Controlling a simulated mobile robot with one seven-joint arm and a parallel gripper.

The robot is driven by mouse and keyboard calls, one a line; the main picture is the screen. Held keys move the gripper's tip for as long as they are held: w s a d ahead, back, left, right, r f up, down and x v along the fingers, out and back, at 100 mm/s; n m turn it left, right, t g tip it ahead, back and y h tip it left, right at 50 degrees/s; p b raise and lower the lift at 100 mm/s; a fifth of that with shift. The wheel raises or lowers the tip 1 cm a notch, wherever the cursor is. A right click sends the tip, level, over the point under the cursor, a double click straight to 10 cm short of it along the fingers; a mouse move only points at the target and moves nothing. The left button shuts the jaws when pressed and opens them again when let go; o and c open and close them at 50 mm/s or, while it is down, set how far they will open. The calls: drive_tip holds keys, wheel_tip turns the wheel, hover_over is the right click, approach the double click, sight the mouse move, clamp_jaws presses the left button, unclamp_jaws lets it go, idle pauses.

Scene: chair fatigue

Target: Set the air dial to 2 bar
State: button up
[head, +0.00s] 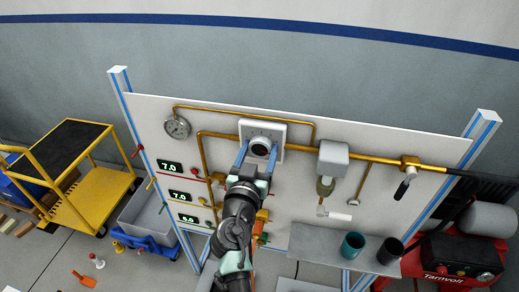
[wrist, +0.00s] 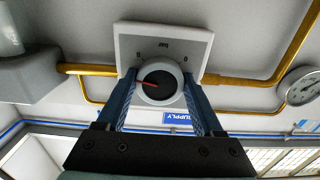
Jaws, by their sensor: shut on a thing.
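The air dial (head: 261,146) is a round dark knob with a pale rim on a white square plate (head: 277,130) on the upright panel. In the wrist view the knob (wrist: 161,88) shows a red pointer line aimed left and slightly up. The plate (wrist: 190,38) appears upside down there, with "bar" and a few marks, too small to read fully. My gripper (head: 256,155) is shut on the dial, with one blue finger on each side of the knob. In the wrist view the fingers of my gripper (wrist: 161,97) flank the rim.
A round gauge (head: 177,127) is at the panel's upper left, with brass pipes (head: 205,160) around the dial. Digital displays (head: 170,167) read 7.0, 7.0 and apparently 6.0. A filter unit (head: 332,155) is right of the dial. Cups (head: 352,245) stand on a shelf below.

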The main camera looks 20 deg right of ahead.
drive_tip(key=c, duration=0.3)
drive_tip(key=shift+c, duration=0.2)
